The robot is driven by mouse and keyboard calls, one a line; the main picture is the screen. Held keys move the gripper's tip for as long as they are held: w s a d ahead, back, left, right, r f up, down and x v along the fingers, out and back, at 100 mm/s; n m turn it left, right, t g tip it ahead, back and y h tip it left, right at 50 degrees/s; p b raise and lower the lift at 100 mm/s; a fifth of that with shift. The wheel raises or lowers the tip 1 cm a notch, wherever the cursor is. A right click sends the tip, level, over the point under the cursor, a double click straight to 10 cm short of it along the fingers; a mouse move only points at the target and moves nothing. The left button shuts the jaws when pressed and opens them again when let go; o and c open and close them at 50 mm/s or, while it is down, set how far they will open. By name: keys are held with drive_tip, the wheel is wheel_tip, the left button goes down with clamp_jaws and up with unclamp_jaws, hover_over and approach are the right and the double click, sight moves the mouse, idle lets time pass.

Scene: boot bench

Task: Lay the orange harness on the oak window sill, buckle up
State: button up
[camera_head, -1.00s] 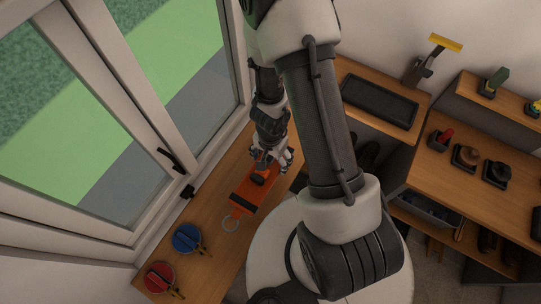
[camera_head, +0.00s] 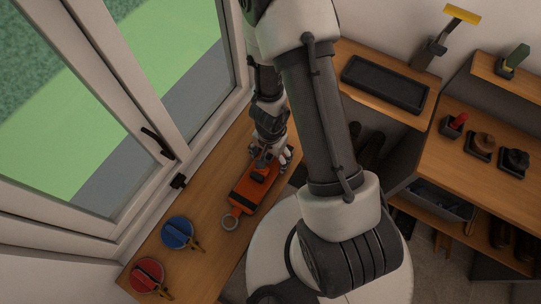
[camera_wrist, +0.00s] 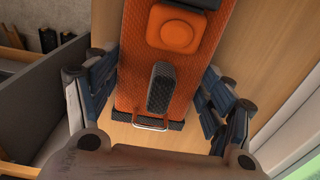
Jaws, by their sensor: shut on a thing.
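The orange harness (camera_head: 246,197) is at the oak window sill (camera_head: 206,206), stretched along it, with a pale ring at its near end. I cannot tell whether it rests on the wood or hangs just above it. My gripper (camera_head: 270,156) is shut on its far part from above. In the wrist view the harness (camera_wrist: 133,72) lies between the fingers of my gripper (camera_wrist: 155,98). Its raised orange square buckle (camera_wrist: 177,32) and a dark ribbed handle face the camera. The harness's underside is hidden.
A blue round thing (camera_head: 176,233) and a red one (camera_head: 147,274) lie on the sill's near end. The window frame and a black latch (camera_head: 178,181) border the sill on the left. Shelves with a black tray (camera_head: 385,84) and brushes stand to the right.

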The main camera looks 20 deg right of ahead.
drive_tip(key=o, duration=1.3)
